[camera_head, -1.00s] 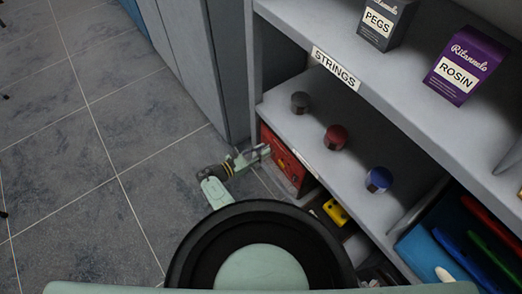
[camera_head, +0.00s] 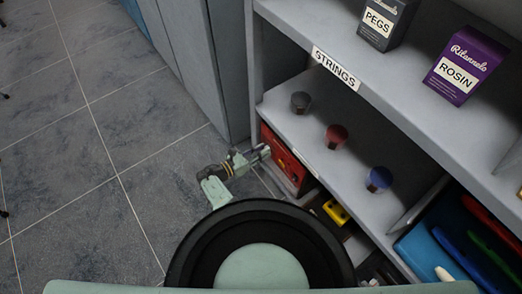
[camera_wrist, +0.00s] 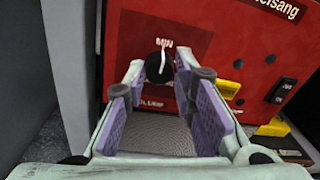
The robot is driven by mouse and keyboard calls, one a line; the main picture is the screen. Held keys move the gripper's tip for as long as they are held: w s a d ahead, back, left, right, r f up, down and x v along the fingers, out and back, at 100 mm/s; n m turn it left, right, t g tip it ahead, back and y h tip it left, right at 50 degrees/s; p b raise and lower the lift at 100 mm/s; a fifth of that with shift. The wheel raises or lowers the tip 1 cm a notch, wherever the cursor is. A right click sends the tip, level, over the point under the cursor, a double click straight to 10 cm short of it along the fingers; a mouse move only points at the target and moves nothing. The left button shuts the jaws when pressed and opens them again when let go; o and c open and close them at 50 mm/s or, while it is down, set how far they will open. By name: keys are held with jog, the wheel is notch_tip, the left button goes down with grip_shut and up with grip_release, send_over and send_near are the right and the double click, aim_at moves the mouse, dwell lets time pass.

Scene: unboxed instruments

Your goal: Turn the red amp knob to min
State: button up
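The red amp (camera_head: 279,150) stands in a lower bay of the shelf unit, and its red front fills much of the wrist view (camera_wrist: 220,35). Its round black knob (camera_wrist: 152,68) has a white mark running up toward the "MIN" label. My gripper (camera_wrist: 158,72) is open, with its two purple-padded fingers on either side of the knob. A small gap seems to show at each side; I cannot tell whether either tip touches. The lower label is partly hidden by a finger. In the head view my gripper (camera_head: 262,152) is at the amp's front, the knob hidden.
The amp front also has a yellow part (camera_wrist: 228,88) and a black switch (camera_wrist: 280,90) right of the fingers. Grey, red (camera_head: 336,134) and blue (camera_head: 379,178) round items sit on the shelf above. A grey side panel (camera_wrist: 40,80) stands left. Open floor lies left.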

jog(key=o, duration=0.3)
jog(key=v, duration=1.2)
dwell(0.4)
